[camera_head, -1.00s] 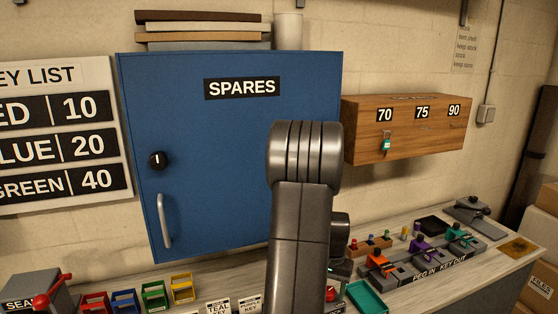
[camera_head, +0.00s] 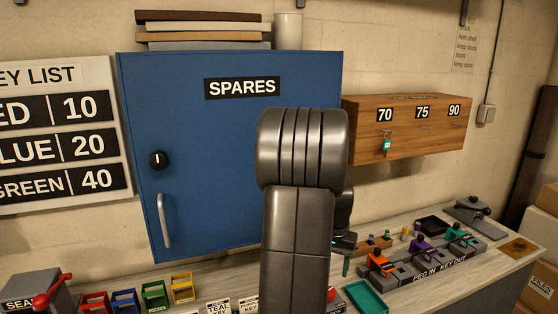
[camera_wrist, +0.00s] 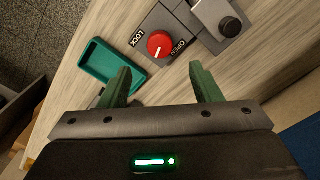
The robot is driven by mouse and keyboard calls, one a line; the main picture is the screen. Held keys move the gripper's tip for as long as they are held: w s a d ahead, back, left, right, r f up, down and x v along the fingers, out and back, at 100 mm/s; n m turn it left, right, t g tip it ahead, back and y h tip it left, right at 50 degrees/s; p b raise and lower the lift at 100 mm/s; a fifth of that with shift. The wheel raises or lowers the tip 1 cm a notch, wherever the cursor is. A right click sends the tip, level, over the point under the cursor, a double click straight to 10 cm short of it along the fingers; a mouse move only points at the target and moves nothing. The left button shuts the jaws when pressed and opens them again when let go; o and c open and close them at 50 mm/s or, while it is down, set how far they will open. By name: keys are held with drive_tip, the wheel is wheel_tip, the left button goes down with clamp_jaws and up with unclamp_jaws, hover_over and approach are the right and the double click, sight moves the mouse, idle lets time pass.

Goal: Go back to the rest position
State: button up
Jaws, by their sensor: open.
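My gripper (camera_wrist: 161,88) shows in the wrist view with its two green fingers apart and nothing between them. It hangs above the wooden counter (camera_wrist: 100,45). Beyond the fingertips are a red knob (camera_wrist: 160,43) marked LOCK and OPEN and, to its left, an empty teal tray (camera_wrist: 112,62). In the head view my arm stands in front of the blue SPARES cabinet (camera_head: 215,150), and most of the gripper is hidden behind it. The teal tray also shows there (camera_head: 367,299), right of my arm.
A wooden box (camera_head: 405,135) numbered 70, 75 and 90 hangs on the wall, with a teal-tagged key (camera_head: 387,144) at 70. The PEG IN KEY OUT rack (camera_head: 440,262) stands on the counter at right. Small coloured bins (camera_head: 155,294) and a red lever (camera_head: 50,293) are at left.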

wheel_tip(320, 180, up, 6)
drive_tip(key=f, duration=0.1)
wheel_tip(320, 180, down, 14)
drive_tip(key=shift+s+r, duration=0.1)
drive_tip(key=shift+r, duration=0.15)
drive_tip(key=shift+f+n, duration=0.15)
drive_tip(key=shift+n, duration=0.15)
drive_tip(key=n+p, duration=0.1)
drive_tip(key=n, duration=0.5)
drive_tip(key=shift+p, duration=0.35)
drive_tip(key=n+p, duration=0.2)
drive_tip(key=n, duration=0.5)
drive_tip(key=shift+n, duration=0.3)
wheel_tip(320, 180, up, 6)
drive_tip(key=shift+r, duration=0.3)
